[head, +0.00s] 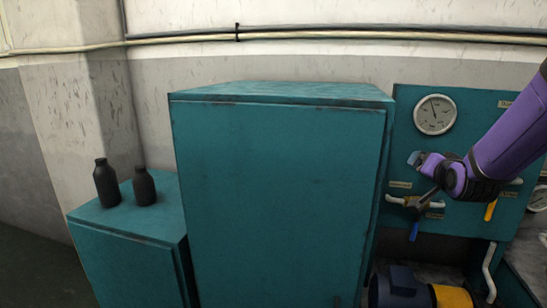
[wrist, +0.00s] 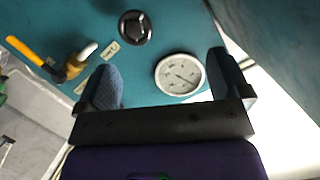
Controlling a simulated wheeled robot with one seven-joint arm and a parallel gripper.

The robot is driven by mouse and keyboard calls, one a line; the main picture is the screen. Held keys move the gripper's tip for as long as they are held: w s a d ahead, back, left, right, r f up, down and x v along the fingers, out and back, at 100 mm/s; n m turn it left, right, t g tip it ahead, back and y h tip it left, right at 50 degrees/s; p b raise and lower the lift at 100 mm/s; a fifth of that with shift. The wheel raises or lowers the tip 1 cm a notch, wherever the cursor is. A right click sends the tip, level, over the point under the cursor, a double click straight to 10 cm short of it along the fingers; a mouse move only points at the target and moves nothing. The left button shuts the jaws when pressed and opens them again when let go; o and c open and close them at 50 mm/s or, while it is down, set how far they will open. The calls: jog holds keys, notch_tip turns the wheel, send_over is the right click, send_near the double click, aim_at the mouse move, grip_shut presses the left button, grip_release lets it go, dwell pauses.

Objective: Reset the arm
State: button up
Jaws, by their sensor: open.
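My purple arm (head: 512,135) reaches in from the right in the head view. My gripper (head: 416,163) is in front of the teal panel (head: 400,110), below and left of the round gauge. In the wrist view my gripper (wrist: 165,85) has its two blue-grey fingers wide apart with nothing between them. The white gauge (wrist: 180,74) shows beyond the fingers there, and also in the head view (head: 435,114). Whether the gripper touches the panel cannot be told.
A large teal cabinet (head: 275,190) stands left of the panel. Two dark bottles (head: 107,183) stand on a lower teal cabinet (head: 130,222). The panel carries a yellow handle (head: 491,209) and a blue handle (head: 414,231). A blue and yellow motor (head: 400,288) sits below. A black knob (wrist: 135,27) is near the gauge.

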jog(key=s+a+r+n+g+y, duration=0.1)
jog(key=s+a+r+n+g, duration=0.1)
jog(key=s, duration=0.8)
jog(key=s+a+r+n+g+y, duration=0.1)
jog(key=s+a+r+n+g, duration=0.1)
jog(key=s, duration=0.9)
jog(key=s+a+r+n+g, duration=0.2)
jog(key=s+a+n+g, duration=0.2)
jog(key=s, duration=0.6)
jog(key=shift+s+a+r+g+y, duration=0.35)
jog(key=shift+a+g, duration=0.35)
jog(key=shift+a, duration=0.35)
jog(key=shift+w, duration=0.1)
jog(key=shift+c, duration=0.2)
dwell(0.5)
